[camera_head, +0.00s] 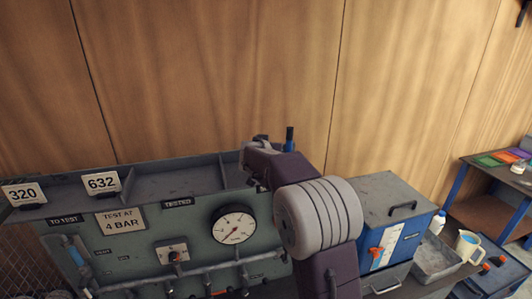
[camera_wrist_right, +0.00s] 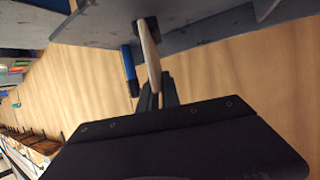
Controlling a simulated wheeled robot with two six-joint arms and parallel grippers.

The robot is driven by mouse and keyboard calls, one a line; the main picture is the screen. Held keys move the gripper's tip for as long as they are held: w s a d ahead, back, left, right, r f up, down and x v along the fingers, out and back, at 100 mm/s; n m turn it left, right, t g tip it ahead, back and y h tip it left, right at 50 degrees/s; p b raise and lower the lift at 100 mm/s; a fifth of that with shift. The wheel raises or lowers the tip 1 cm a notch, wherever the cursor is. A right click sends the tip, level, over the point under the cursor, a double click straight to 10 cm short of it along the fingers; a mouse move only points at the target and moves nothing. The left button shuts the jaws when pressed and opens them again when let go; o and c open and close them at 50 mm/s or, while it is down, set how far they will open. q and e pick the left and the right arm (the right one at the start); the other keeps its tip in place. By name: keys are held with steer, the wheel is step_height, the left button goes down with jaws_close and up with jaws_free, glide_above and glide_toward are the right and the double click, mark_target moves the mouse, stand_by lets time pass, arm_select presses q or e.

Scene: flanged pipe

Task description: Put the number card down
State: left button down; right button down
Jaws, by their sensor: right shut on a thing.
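My right gripper (camera_wrist_right: 155,97) is shut on the number card (camera_wrist_right: 150,58), which shows edge-on as a pale strip in the right wrist view. Its dark foot (camera_wrist_right: 147,26) is close to the grey shelf surface; I cannot tell whether they touch. In the head view, my right arm reaches up to the right end of the rig's top shelf (camera_head: 180,184), and its wrist hides most of the card, so no number is readable. My left gripper is out of view.
A divider (camera_head: 222,170) splits the shelf; the "TESTED" label (camera_head: 177,202) is on the front below. A blue upright object (camera_head: 289,139) is just beside my right wrist. A pressure gauge (camera_head: 233,225) sits below, and a blue box (camera_head: 398,222) stands to the right.

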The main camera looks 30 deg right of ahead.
steer(key=shift+f, duration=0.75)
steer(key=shift+w+d+f, duration=0.25)
steer(key=shift+w+f, duration=0.05)
steer(key=shift+w, duration=0.2)
steer(key=shift+s+a+f+b, duration=0.15)
steer(key=shift+s+b, duration=0.15)
steer(key=shift+b, duration=0.15)
steer(key=c, duration=1.6)
jaws_free()
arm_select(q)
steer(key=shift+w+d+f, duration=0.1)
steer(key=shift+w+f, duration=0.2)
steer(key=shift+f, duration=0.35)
arm_select(e)
steer(key=shift+o, duration=0.2)
steer(key=shift+w, duration=0.15)
